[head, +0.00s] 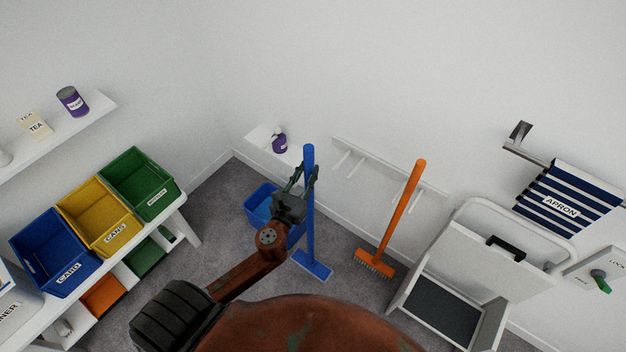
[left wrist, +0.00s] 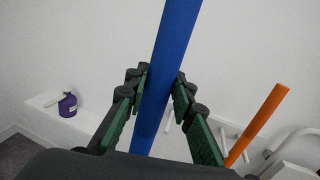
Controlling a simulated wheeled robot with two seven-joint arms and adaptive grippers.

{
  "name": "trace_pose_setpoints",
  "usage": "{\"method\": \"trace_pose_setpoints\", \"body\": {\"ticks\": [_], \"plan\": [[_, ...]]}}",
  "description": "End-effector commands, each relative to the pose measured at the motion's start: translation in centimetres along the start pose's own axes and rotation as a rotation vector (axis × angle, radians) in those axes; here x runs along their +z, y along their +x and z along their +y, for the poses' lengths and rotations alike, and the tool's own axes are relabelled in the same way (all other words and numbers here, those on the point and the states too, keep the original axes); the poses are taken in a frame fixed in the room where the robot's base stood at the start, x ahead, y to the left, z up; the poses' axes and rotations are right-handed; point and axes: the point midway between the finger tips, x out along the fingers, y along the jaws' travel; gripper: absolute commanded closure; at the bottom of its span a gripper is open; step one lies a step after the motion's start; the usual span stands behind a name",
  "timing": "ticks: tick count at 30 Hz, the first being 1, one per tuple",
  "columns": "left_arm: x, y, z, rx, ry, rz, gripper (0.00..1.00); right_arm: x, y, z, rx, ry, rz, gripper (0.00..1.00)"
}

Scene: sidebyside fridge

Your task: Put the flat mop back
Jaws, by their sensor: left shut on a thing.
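The flat mop (head: 310,218) has a blue pole and a flat blue head (head: 312,265) low at the floor. It stands close to upright in the head view. My left gripper (head: 304,178) is shut on the upper part of its pole. In the left wrist view the blue pole (left wrist: 165,70) runs between the green finger pads. A white wall rack (head: 372,166) with pegs is on the back wall, to the right of the mop. The mop is apart from its pegs in the picture. My right gripper is not in view.
An orange broom (head: 404,215) stands at the rack's right part. A blue bucket (head: 262,205) is behind my left gripper. A small shelf (head: 262,141) holds a purple bottle (head: 279,142). A white flap-lidded box (head: 480,262) stands right; coloured bins (head: 105,222) stand left.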

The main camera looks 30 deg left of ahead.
Motion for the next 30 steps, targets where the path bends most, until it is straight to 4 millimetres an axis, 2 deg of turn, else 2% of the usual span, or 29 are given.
{"method": "trace_pose_setpoints", "body": {"ticks": [3,8,12,19,25,30], "plan": [[-1.4,2.3,0.3,0.000,0.000,-0.002,1.00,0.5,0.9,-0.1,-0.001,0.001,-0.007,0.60],[-4.1,4.2,0.6,0.000,0.001,0.000,1.00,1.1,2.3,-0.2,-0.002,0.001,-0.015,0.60],[-5.4,5.4,0.8,0.000,0.000,-0.002,1.00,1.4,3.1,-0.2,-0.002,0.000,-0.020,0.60],[-6.2,6.2,0.9,-0.001,0.002,-0.003,1.00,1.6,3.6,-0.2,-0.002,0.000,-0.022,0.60],[-9.3,6.6,0.9,0.000,0.000,0.002,1.00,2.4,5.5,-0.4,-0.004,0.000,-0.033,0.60],[-9.8,6.6,0.9,-0.001,0.001,-0.002,1.00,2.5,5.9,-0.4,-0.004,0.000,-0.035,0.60]]}}
